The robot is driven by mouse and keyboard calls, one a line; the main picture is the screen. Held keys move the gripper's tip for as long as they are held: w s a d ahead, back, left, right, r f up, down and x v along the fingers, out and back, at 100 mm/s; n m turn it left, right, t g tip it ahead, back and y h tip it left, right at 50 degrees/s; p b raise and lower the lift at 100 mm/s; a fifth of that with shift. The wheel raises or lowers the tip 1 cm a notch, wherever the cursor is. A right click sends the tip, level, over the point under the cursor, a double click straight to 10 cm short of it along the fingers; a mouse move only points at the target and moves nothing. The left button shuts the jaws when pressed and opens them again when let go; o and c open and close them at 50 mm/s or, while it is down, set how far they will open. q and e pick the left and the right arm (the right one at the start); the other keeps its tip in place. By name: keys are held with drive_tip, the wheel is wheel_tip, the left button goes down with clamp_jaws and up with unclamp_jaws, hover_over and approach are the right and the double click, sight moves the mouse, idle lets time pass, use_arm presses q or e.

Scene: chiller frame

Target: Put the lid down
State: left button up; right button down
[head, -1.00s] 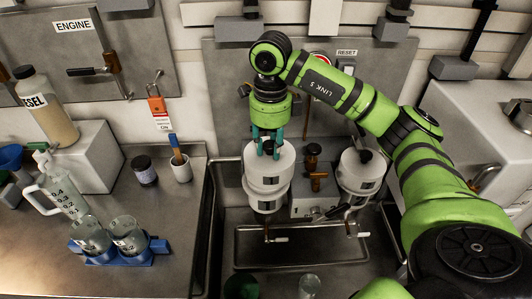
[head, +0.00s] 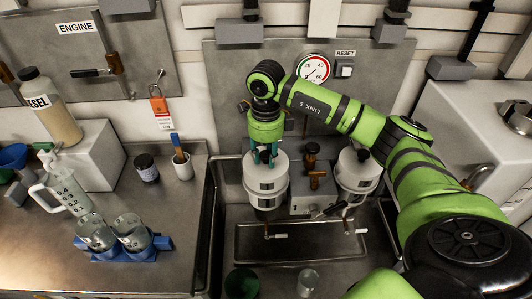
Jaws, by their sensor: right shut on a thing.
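My right gripper (head: 264,153) comes down from above with its teal fingers shut on the top of the white lid (head: 266,168). The knob between the fingers is hidden. The lid is at the top of the left white canister (head: 267,188), in line with it. I see no clear gap between them, but cannot tell whether the lid is fully seated. The canister has a dark window and a tap below it. My left gripper is not in view.
A second white canister (head: 357,174) stands to the right, partly behind my arm. A metal drip tray (head: 300,251) lies below. On the left counter are a measuring jug (head: 68,193), two glass beakers in a blue holder (head: 118,254) and a dark jar (head: 146,168).

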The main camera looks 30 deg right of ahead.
drive_tip(key=shift+f+b, duration=0.3)
drive_tip(key=shift+f, duration=0.15)
drive_tip(key=c, duration=0.9)
unclamp_jaws()
drive_tip(key=shift+r, duration=0.1)
